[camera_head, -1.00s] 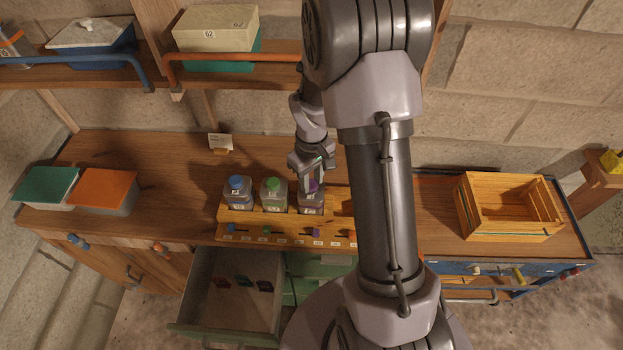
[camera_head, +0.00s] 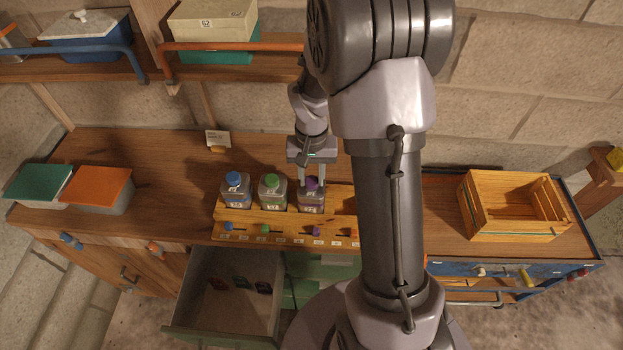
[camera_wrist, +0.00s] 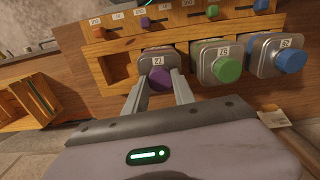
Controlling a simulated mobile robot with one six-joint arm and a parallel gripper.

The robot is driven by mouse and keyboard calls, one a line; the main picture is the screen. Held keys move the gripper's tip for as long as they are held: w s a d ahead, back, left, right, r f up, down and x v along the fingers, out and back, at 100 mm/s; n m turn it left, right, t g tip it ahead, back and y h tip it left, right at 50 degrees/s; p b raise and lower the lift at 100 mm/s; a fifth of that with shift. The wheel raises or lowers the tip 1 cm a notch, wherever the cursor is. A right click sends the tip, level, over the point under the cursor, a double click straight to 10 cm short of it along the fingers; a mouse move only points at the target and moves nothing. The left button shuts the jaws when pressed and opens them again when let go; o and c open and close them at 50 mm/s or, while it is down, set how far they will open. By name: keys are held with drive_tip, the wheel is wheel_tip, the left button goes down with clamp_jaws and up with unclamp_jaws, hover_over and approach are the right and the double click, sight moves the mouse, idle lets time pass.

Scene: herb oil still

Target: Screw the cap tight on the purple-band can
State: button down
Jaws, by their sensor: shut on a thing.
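The purple-band can (camera_head: 311,202) stands in the wooden rack, the rightmost of the cans in the head view. It carries a purple cap (camera_head: 312,184). In the wrist view the can (camera_wrist: 160,61) stands upright in its slot, with the purple cap (camera_wrist: 160,79) between my fingers. My gripper (camera_head: 312,186) comes down from above and is shut on the purple cap, one finger on each side. How far the cap is threaded cannot be told.
The rack (camera_head: 262,222) also holds a green-capped can (camera_head: 272,192) and a blue-capped can (camera_head: 235,188); one slot (camera_wrist: 117,67) is empty. An open drawer (camera_head: 225,290) juts out below. A wooden crate (camera_head: 512,207) stands right; orange (camera_head: 97,187) and teal (camera_head: 38,184) lidded boxes stand left.

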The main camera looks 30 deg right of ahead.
drive_tip(key=m+b, duration=0.2)
drive_tip(key=m, duration=0.3)
drive_tip(key=shift+f+m, duration=0.15)
drive_tip(key=shift+m, duration=0.15)
drive_tip(key=m+b, duration=0.3)
drive_tip(key=m, duration=0.2)
drive_tip(key=shift+m, duration=0.5)
drive_tip(key=c, duration=1)
unclamp_jaws()
drive_tip(key=shift+o, duration=0.2)
drive_tip(key=shift+c, duration=0.4)
